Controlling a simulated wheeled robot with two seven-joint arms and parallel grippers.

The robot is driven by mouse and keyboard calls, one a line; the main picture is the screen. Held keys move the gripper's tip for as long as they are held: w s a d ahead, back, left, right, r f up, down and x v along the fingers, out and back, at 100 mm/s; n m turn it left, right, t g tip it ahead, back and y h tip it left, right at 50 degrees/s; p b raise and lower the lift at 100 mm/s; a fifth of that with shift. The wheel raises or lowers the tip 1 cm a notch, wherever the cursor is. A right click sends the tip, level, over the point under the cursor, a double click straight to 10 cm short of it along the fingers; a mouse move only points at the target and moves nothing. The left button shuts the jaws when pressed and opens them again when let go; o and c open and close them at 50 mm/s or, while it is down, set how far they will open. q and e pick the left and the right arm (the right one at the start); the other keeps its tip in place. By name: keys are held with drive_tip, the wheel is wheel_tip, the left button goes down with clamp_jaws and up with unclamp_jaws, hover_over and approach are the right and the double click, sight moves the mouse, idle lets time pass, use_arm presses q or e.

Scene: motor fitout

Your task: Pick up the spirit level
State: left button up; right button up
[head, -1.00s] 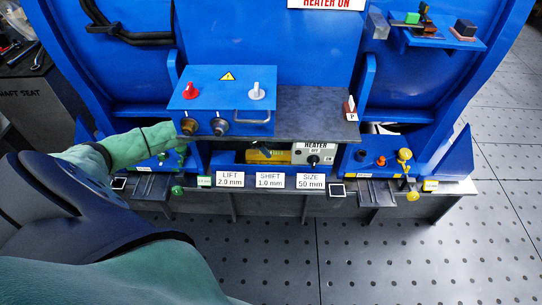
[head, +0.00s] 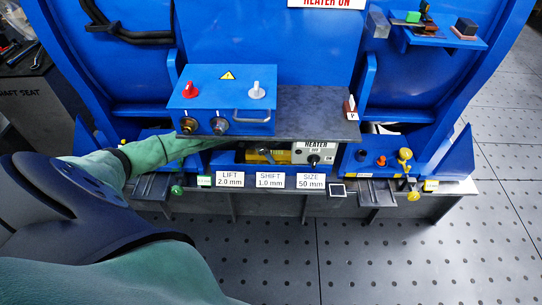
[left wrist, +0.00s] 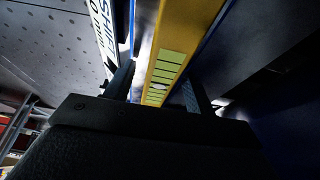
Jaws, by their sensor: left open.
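The spirit level (head: 268,156) is a yellow bar in the blue recess under the dark shelf. Its right part shows in the head view; the shelf and box hide its left side. In the left wrist view the spirit level (left wrist: 172,55) runs lengthwise, yellow with a row of pale green marks. My left gripper (left wrist: 160,84) is open, with one dark finger on each side of the bar; I cannot tell whether they touch it. In the head view my left arm reaches under the blue box from the left, and the fingertips are hidden. My right gripper is not in view.
The blue box (head: 222,98) with red and white knobs and the dark shelf (head: 313,112) sit close above. The heater switch box (head: 315,153) is right of the level. White labels (head: 270,181) line the front edge. Free perforated floor (head: 400,260) lies in front.

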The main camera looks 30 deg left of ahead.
use_arm(q)
clamp_jaws()
drive_tip(key=shift+r, duration=0.1)
